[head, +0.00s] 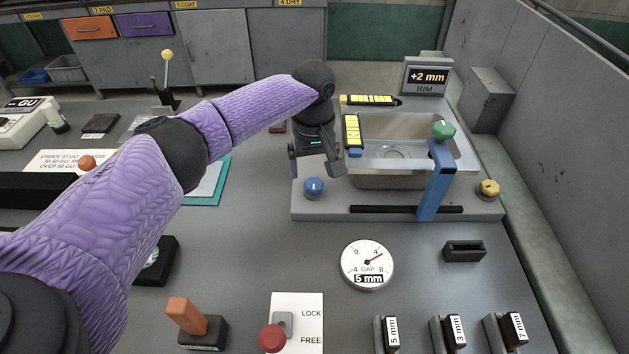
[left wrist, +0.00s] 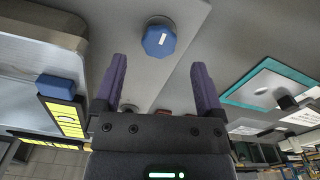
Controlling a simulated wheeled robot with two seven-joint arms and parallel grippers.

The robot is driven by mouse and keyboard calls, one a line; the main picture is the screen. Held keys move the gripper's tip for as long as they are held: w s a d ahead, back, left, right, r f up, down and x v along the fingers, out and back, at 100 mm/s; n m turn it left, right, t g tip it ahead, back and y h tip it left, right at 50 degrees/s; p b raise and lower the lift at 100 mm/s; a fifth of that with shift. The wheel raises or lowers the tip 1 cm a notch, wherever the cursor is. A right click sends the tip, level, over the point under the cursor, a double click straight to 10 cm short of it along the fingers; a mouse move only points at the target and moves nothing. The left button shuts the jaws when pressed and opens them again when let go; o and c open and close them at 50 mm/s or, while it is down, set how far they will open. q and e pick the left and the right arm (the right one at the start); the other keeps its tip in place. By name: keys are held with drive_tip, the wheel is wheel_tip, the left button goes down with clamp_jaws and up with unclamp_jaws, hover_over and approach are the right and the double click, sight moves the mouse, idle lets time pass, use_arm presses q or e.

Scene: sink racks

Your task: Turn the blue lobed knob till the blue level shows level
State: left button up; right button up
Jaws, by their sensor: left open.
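The blue lobed knob (head: 314,187) sits on the front left corner of the grey sink rack. In the left wrist view the knob (left wrist: 159,40) has a small white mark on top and lies beyond the fingertips, between their lines. The blue level (head: 352,132), yellow with a blue end, lies along the basin's left rim; it also shows in the left wrist view (left wrist: 62,110). Its bubble is too small to read. My left gripper (head: 315,172) is open and empty, above and just behind the knob, apparently not touching it. My right gripper is not in view.
The rim display (head: 426,77) reads +2 mm. A blue lever (head: 437,185) with a green top stands before the basin (head: 400,178). A yellow knob (head: 489,188) is at right. A gap dial (head: 367,265) sits in front.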

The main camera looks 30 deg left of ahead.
sight(314, 183)
use_arm(q)
wheel_tip(314, 183, down, 4)
drive_tip(key=shift+b, duration=0.5)
drive_tip(key=shift+r, duration=0.1)
clamp_jaws()
